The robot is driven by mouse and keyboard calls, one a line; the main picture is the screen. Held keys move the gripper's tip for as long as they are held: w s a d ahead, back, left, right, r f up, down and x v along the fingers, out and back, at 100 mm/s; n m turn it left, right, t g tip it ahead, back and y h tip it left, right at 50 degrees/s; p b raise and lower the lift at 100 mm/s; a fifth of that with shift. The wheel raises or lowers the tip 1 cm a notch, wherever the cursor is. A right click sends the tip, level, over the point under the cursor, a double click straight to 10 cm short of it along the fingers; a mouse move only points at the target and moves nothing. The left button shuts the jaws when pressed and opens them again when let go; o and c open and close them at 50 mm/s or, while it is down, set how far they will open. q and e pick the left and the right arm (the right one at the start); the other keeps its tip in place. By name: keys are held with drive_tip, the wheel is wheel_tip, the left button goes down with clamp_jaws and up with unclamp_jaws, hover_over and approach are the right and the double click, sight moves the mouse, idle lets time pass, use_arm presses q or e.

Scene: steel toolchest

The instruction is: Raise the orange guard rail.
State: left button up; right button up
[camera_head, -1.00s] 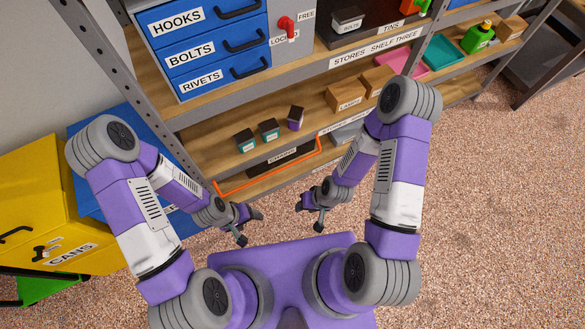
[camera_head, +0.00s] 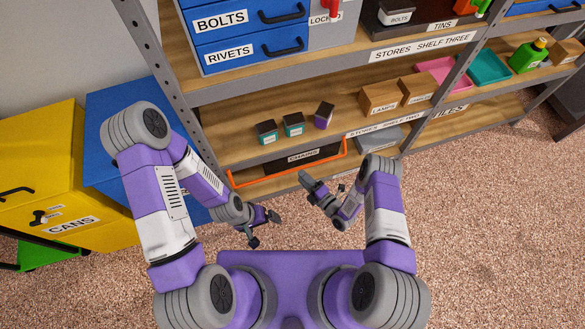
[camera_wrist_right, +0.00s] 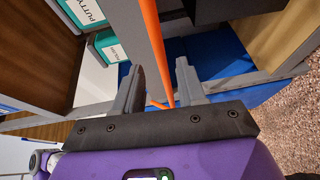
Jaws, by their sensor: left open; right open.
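The orange guard rail (camera_head: 270,177) is low, running along the front of the lower shelf by the black chains box in the head view. Its ends bend up at both sides. My right gripper (camera_head: 322,186) is open and empty in front of the rail's right part. In the right wrist view the rail (camera_wrist_right: 156,45) shows as an orange bar running between the two open fingers (camera_wrist_right: 157,75); whether it touches them I cannot tell. My left gripper (camera_head: 263,229) is open and empty, in front of and below the rail's left part.
The black chains box (camera_head: 303,156) sits behind the rail. Small boxes (camera_head: 293,125) and cardboard boxes (camera_head: 380,99) stand on the shelf above. A steel upright (camera_head: 160,75) and blue cabinet (camera_head: 115,105) stand at left. The floor (camera_head: 490,220) at right is clear.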

drive_tip(key=b+x, duration=0.2)
drive_tip(key=x, duration=0.5)
drive_tip(key=shift+c, duration=0.3)
drive_tip(key=shift+w, duration=0.1)
clamp_jaws()
